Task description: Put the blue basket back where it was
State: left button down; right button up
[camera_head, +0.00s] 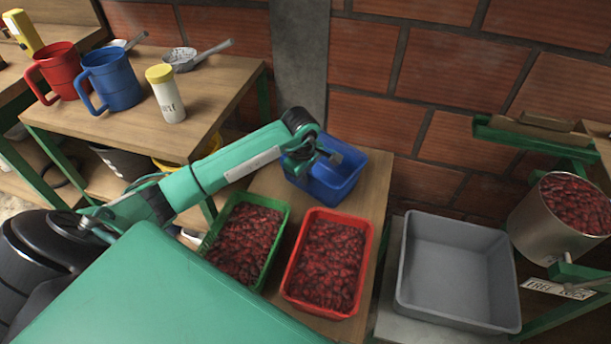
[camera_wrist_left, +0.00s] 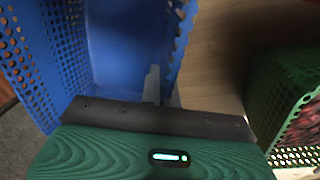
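The blue basket (camera_head: 345,185) stands at the back of the low wooden table, behind the green and red baskets. It looks empty inside and has perforated walls. In the left wrist view the blue basket (camera_wrist_left: 115,45) fills the upper left. My left gripper (camera_head: 326,157) reaches over the basket from the left. In the wrist view its narrow fingers (camera_wrist_left: 162,88) sit close together, one on each side of the basket's wall, and appear shut on it. The exact contact is partly hidden by the gripper body. My right gripper is not in view.
A green basket (camera_head: 284,222) and a red basket (camera_head: 366,262), both full of red cherries, stand in front. A grey tub (camera_head: 455,270) is at right, near a metal pot (camera_head: 540,228) of cherries. Mugs stand on the left table (camera_head: 215,88). A brick wall is behind.

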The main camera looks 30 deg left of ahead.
pick_arm(q)
jog(key=shift+r, duration=0.1)
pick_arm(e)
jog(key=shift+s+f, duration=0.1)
pick_arm(q)
jog(key=c, duration=1.7)
grip_release()
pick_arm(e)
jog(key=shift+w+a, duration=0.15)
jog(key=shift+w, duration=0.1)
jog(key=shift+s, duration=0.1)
pick_arm(q)
notch_tip(320, 180, up, 5)
jog(key=shift+s+f, duration=0.15)
jog(key=r, duration=0.5)
jog(key=r+p, duration=0.1)
jog(key=r, duration=0.1)
jog(key=shift+s+r, duration=0.15)
jog(key=shift+s, duration=0.25)
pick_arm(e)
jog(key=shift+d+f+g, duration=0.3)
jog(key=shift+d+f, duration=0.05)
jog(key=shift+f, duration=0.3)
